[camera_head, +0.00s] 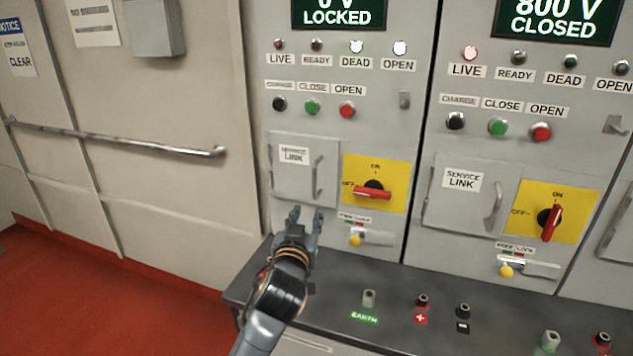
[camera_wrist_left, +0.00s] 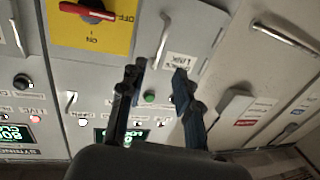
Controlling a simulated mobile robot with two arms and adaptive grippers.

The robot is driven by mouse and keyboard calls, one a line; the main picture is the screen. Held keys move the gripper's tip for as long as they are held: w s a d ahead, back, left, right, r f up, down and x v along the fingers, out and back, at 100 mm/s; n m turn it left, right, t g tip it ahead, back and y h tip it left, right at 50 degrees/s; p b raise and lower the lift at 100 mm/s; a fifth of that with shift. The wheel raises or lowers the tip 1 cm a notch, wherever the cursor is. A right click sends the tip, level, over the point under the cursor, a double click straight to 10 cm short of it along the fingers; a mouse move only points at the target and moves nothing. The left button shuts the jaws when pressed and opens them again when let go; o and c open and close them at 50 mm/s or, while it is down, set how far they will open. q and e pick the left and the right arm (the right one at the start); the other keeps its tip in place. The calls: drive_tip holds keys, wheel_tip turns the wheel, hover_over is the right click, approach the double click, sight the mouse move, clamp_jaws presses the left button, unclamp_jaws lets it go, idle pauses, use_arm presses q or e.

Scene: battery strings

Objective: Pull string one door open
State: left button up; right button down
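The left cabinet panel has a shut grey service link door (camera_head: 292,182) with an upright bar handle (camera_head: 319,176) on its right side. I cannot read a string number on this panel. My left gripper (camera_head: 304,214) is open and empty, just below the door and its handle, and does not appear to touch them. In the left wrist view, which sees the panel upside down, the open fingers (camera_wrist_left: 156,76) are apart, with the handle (camera_wrist_left: 161,42) and the door (camera_wrist_left: 190,32) beyond them. My right gripper is not in view.
Left of the handle's panel, a wall rail (camera_head: 120,137) runs along. The yellow switch plate (camera_head: 362,202) has its red lever level at OFF. A yellow key (camera_head: 356,239) sits below. The right panel (camera_head: 455,150) reads 800 V CLOSED. A dark ledge (camera_head: 390,325) with sockets juts out below.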

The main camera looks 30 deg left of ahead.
sight(314, 184)
use_arm(q)
drive_tip(key=p+x, duration=0.1)
drive_tip(key=x, duration=0.3)
drive_tip(key=p+x, duration=0.1)
drive_tip(key=x, duration=0.3)
drive_tip(key=r+p+x, duration=0.1)
drive_tip(key=x, duration=0.4)
drive_tip(key=shift+s+a+r, duration=0.1)
drive_tip(key=shift+s+a, duration=0.05)
drive_tip(key=shift+a, duration=0.05)
drive_tip(key=shift+w+a, duration=0.25)
drive_tip(key=shift+w, duration=0.3)
drive_tip(key=shift+c, duration=0.3)
clamp_jaws()
